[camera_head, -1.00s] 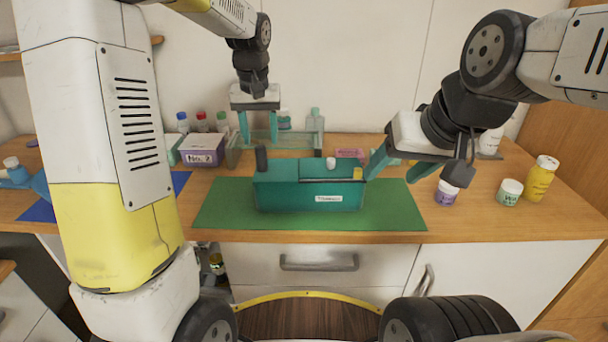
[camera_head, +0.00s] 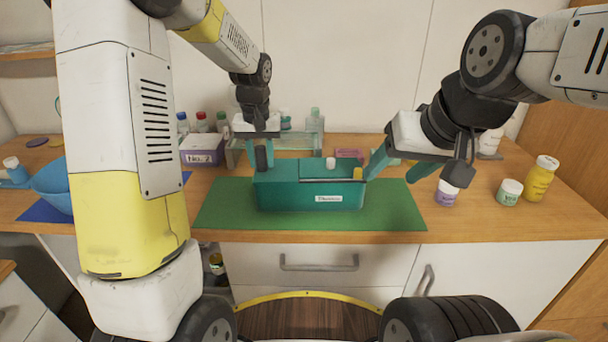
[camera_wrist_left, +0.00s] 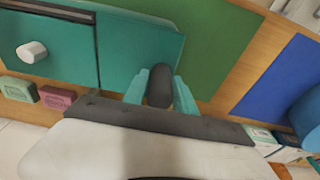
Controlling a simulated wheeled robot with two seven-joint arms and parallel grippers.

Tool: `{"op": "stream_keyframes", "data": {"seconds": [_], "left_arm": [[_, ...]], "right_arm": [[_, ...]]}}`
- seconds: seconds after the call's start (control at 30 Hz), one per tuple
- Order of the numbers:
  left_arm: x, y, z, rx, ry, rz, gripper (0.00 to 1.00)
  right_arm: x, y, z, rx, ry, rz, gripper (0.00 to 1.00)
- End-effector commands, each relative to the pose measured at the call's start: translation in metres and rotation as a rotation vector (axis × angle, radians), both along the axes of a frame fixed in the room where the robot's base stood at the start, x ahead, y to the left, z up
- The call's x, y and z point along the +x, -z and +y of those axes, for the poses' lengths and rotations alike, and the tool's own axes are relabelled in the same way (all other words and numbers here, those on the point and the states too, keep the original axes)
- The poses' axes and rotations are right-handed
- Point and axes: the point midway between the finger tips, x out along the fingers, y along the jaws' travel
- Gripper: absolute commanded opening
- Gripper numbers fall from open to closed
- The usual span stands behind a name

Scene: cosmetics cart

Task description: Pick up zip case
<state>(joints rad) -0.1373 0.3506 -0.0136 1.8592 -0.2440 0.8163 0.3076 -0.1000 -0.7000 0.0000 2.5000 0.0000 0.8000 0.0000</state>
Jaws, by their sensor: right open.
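A teal box-shaped case (camera_head: 285,195), which appears to be the zip case, stands on the green mat (camera_head: 400,212). It has a small white label in front and a white knob on top. Its top also shows in the left wrist view (camera_wrist_left: 135,50). A dark upright cylinder (camera_head: 261,158) is at its left end. My left gripper (camera_head: 262,158) is lowered there, open, with its fingers either side of the dark cylinder (camera_wrist_left: 160,86); whether they touch it is unclear. My right gripper (camera_head: 396,168) is open and empty at the case's right end.
A clear rack (camera_head: 300,140) and bottles stand behind the case. A purple-white box (camera_head: 202,150) is behind left. Jars and a yellow bottle (camera_head: 541,178) stand to the right. A blue bowl (camera_head: 50,185) is at the left. The mat's front is clear.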

Motion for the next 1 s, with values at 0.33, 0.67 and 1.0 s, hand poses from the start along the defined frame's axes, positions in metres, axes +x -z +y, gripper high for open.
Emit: {"op": "stream_keyframes", "data": {"seconds": [0.33, 0.67, 1.0], "left_arm": [[-0.0001, -0.0004, -0.0001, 0.0, 0.0, 0.0, 0.0], [-0.0001, -0.0005, -0.0002, 0.0, 0.0, 0.0, 0.0], [0.0, -0.0006, -0.0003, 0.0, 0.0, -0.001, 0.0]], "right_arm": [[0.0, 0.0, 0.0, 0.0, 0.0, 0.0, 0.61], [0.0, 0.0, 0.0, 0.0, 0.0, 0.0, 0.61], [0.0, 0.0, 0.0, 0.0, 0.0, 0.0, 0.61]]}}
